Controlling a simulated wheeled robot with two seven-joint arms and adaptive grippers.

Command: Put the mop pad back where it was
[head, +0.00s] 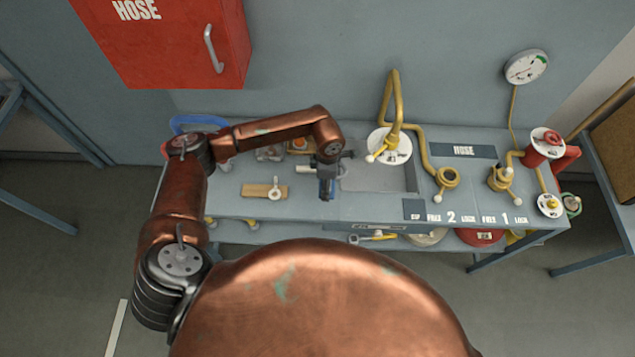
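My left arm comes in from the left and reaches over the workbench (228,207). My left gripper (326,190) points down over the bench, just left of the grey recessed panel (375,178). It is small and dark with a bluish part at its tip, and I cannot tell whether its fingers are open or shut or hold anything. A small white piece (306,169) shows right beside it; whether they touch is unclear. I cannot pick out a mop pad with certainty. My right gripper is not in view.
A tan board with a white fitting (264,191) lies left of the gripper. A yellow bent pipe (393,95) rises behind the recess. Yellow fittings (447,178) and a red-and-white reel (546,142) stand right. A red hose cabinet (165,45) hangs upper left. A lower shelf holds several items.

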